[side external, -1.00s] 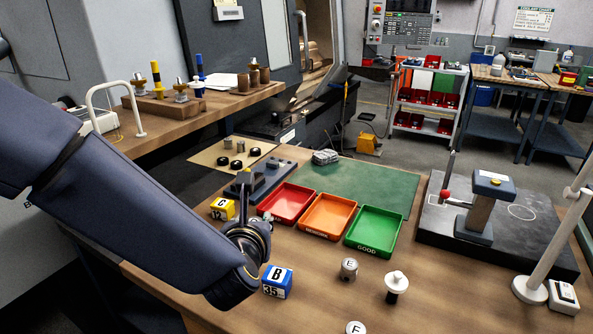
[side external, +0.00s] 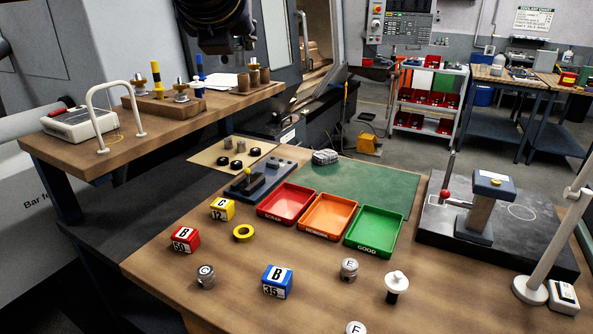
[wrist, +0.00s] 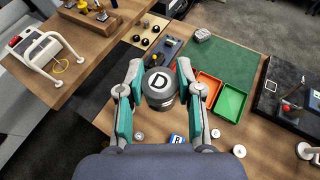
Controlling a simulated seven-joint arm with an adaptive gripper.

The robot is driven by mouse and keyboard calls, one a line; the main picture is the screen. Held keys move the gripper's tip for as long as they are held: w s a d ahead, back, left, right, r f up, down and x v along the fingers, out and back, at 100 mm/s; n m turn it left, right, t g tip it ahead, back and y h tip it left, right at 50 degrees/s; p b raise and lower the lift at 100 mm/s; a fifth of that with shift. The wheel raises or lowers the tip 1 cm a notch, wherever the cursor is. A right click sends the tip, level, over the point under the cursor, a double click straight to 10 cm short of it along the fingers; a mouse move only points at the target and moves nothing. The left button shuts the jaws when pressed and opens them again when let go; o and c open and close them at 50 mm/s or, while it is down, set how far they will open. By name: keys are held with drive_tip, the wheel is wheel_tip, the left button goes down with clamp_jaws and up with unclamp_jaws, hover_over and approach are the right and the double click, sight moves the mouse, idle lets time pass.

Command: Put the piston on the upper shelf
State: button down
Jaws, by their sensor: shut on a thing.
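In the side external view only dark parts of my arm show at the top; the fingers and piston cannot be made out there. The upper shelf (side external: 118,157) is the wooden board at the left, above the dark lower level. It also shows at the upper left of the wrist view (wrist: 92,52).
On the shelf stand a white device (side external: 78,124), a white arched handle (side external: 90,105), a wooden block with posts (side external: 165,106) and brown cups (side external: 243,80). Bare wood lies at the shelf's front. The bench holds other cylinders (side external: 349,269), letter blocks (side external: 277,283) and trays (side external: 373,232).

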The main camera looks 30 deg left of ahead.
drive_tip(key=w+a+n+g+y, duration=0.1)
drive_tip(key=a+n+g+y, duration=0.1)
drive_tip(key=a, duration=0.8)
drive_tip(key=w+a+n+g+y, duration=0.1)
drive_tip(key=a+n+g+y, duration=0.1)
drive_tip(key=a, duration=0.9)
drive_tip(key=w+a+n+g+y, duration=0.1)
drive_tip(key=a+n+g, duration=0.3)
drive_tip(key=a, duration=0.7)
drive_tip(key=shift+a+n+g+y, duration=0.1)
drive_tip(key=shift+n+g+y, duration=0.2)
drive_tip(key=shift+n+y, duration=0.3)
drive_tip(key=s+a+n+g, duration=0.3)
drive_tip(key=s+a+g, duration=0.1)
drive_tip(key=a, duration=0.7)
drive_tip(key=w+a+f, duration=0.2)
drive_tip(key=w+f, duration=0.1)
drive_tip(key=f, duration=0.1)
drive_tip(key=w+a+f, duration=0.2)
drive_tip(key=w+f, duration=0.2)
drive_tip(key=f, duration=0.1)
drive_tip(key=w+a+f, duration=0.2)
drive_tip(key=w+f, duration=0.2)
drive_tip(key=f, duration=0.1)
drive_tip(key=shift+w+a+f, duration=0.15)
drive_tip(key=shift+a+f, duration=0.1)
drive_tip(key=shift+a, duration=0.15)
wheel_tip(320, 180, down, 4)
drive_tip(key=shift+w+r, duration=0.15)
drive_tip(key=shift+r, duration=0.05)
